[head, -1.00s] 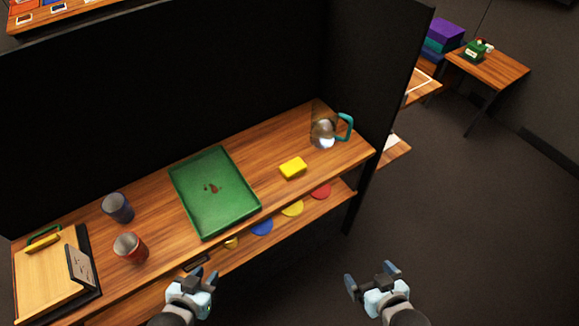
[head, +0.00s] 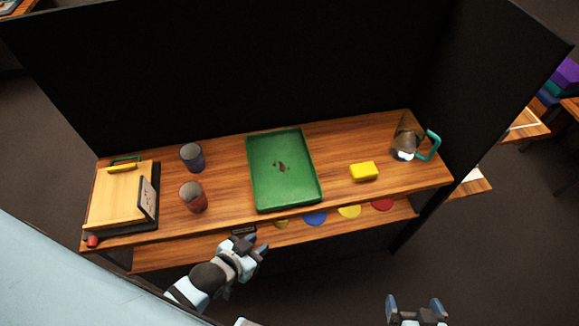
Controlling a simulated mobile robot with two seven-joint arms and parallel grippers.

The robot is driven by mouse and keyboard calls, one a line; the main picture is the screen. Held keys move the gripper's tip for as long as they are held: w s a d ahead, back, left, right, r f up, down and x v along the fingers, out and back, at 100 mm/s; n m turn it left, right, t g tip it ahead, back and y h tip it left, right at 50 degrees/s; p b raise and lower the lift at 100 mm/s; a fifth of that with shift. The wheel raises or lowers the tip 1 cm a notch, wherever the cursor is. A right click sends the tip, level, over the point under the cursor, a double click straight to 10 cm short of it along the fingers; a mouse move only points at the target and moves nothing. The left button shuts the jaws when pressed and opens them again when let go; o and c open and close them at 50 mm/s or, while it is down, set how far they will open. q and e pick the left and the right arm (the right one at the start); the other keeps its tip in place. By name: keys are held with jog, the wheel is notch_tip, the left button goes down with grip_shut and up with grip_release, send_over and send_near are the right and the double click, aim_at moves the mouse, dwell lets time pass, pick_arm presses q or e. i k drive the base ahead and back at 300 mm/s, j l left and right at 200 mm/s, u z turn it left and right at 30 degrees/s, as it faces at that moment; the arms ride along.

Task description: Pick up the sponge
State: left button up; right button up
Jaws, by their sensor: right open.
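The yellow sponge (head: 364,171) lies on the wooden table (head: 340,145), right of the green tray (head: 305,145). My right gripper (head: 417,305) is open and empty at the bottom right, in front of the table and well apart from the sponge. My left gripper (head: 252,248) is in front of the table's front edge, below the tray, with nothing seen in it. Its fingers are seen at an angle and look parted.
A clear pitcher with a teal handle (head: 434,146) stands right of the sponge. A blue cup (head: 192,157), a red cup (head: 193,197) and a wooden board (head: 118,200) are at left. Coloured discs (head: 315,218) lie on the lower shelf. Dark partitions (head: 250,70) enclose the back and right.

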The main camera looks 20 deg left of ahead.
aim_at(361, 172)
jog(key=i+l, duration=0.1)
jog(key=l, duration=0.4)
jog(key=i+l, duration=0.1)
jog(key=l, duration=0.4)
jog(key=i+l, duration=0.1)
jog(key=l, duration=0.4)
jog(key=i+l+u, duration=0.1)
jog(key=l, duration=0.4)
